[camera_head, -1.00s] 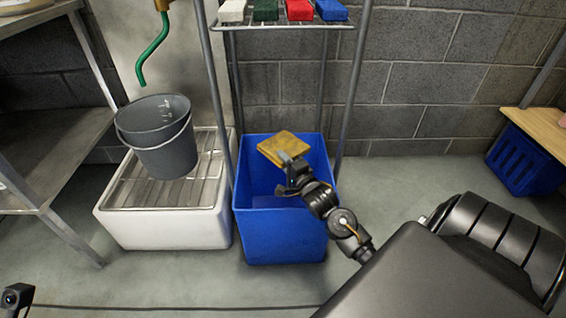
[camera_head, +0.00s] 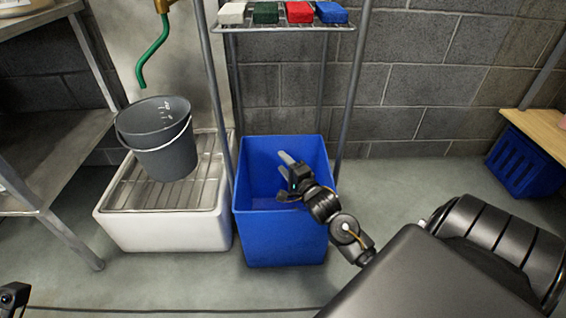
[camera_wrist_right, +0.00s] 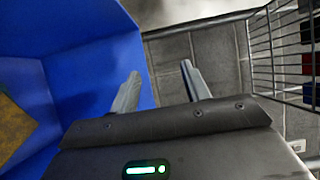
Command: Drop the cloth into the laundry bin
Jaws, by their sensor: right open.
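The blue laundry bin (camera_head: 284,240) stands on the floor, open at the top. My right gripper (camera_head: 281,160) is over the bin's opening, with its fingers open and nothing between them. In the right wrist view the open fingers of my right gripper (camera_wrist_right: 160,72) show in front of the bin's blue wall (camera_wrist_right: 80,25). The yellow cloth (camera_wrist_right: 12,128) shows at the left edge of the right wrist view, apart from the fingers and seemingly inside the bin. In the head view the cloth is not visible. My left gripper's fingers do not show.
A grey bucket (camera_head: 158,145) stands on a grated white basin (camera_head: 165,228) left of the bin. A wire rack (camera_head: 262,27) with several coloured blocks stands behind the bin. Metal shelves (camera_head: 70,135) are at the left, and a blue crate (camera_head: 525,165) is at the right.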

